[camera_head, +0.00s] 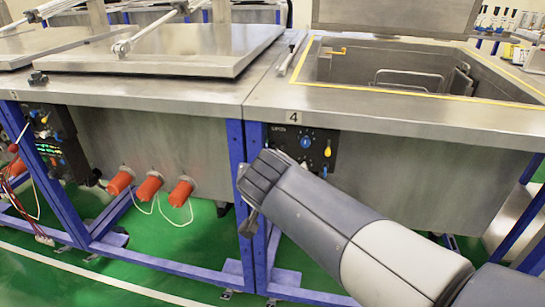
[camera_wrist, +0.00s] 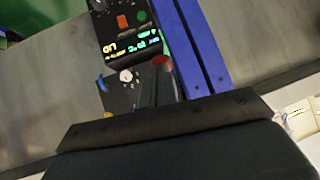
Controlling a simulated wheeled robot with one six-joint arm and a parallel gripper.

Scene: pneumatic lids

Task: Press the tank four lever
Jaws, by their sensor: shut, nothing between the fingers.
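Tank four (camera_head: 400,165) is the steel tank at the right in the head view, marked with a 4, its lid raised and its basin open. My gripper (camera_head: 250,200) is in front of the blue frame post, below and left of this panel, and partly covers the panel's lower part. In the wrist view my gripper (camera_wrist: 160,82) is shut and empty, near a panel with a lit display (camera_wrist: 132,45). A red round part (camera_wrist: 161,61) shows at its tip. Contact cannot be told.
The neighbouring tank's lid (camera_head: 165,50) is closed at the left. Orange-capped pipes (camera_head: 150,188) stick out below it, left of my gripper. Blue frame posts (camera_head: 236,150) stand between the tanks. The green floor (camera_head: 130,250) is open in front.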

